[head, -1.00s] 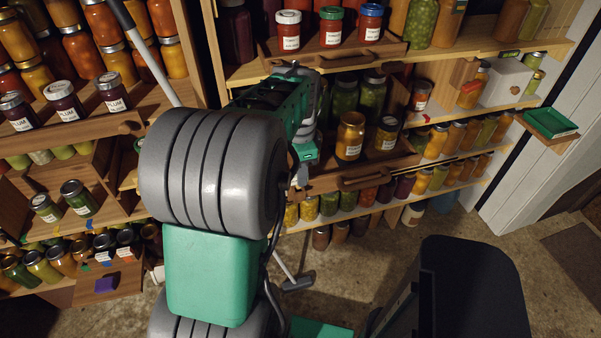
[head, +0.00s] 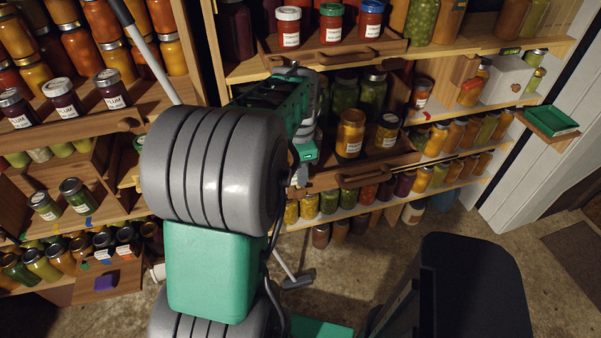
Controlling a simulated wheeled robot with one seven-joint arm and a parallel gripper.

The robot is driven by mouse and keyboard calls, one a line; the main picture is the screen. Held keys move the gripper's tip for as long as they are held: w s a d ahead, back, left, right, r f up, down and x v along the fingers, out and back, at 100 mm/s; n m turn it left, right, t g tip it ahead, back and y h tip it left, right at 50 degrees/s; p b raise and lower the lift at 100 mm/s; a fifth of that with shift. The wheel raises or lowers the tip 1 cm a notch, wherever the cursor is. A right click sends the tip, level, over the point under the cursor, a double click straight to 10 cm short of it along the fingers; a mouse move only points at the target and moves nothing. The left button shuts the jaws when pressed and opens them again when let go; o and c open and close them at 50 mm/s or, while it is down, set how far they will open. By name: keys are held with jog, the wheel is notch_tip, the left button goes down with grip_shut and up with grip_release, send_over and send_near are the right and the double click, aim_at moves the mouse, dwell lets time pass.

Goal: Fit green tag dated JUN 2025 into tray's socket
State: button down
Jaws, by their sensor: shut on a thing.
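My gripper (head: 299,178) is at the end of my green and grey arm, at the left end of a wooden tray (head: 338,181) on the middle shelf. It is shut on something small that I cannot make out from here. No green tag dated JUN 2025 can be read; my arm covers much of this area.
Another wooden tray (head: 388,47) with red jars is on the shelf above. A white box (head: 508,80) stands at the right of the shelves. A green bin (head: 551,121) sits on a small ledge at the right wall. Jars crowd the left shelves. The floor (head: 350,262) at front is mostly clear.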

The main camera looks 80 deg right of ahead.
jog(key=shift+f+b, duration=0.4)
jog(key=shift+f, duration=0.45)
dwell(0.5)
jog(key=c, duration=1.3)
grip_release()
notch_tip(320, 180, up, 8)
jog(key=shift+f, duration=0.1)
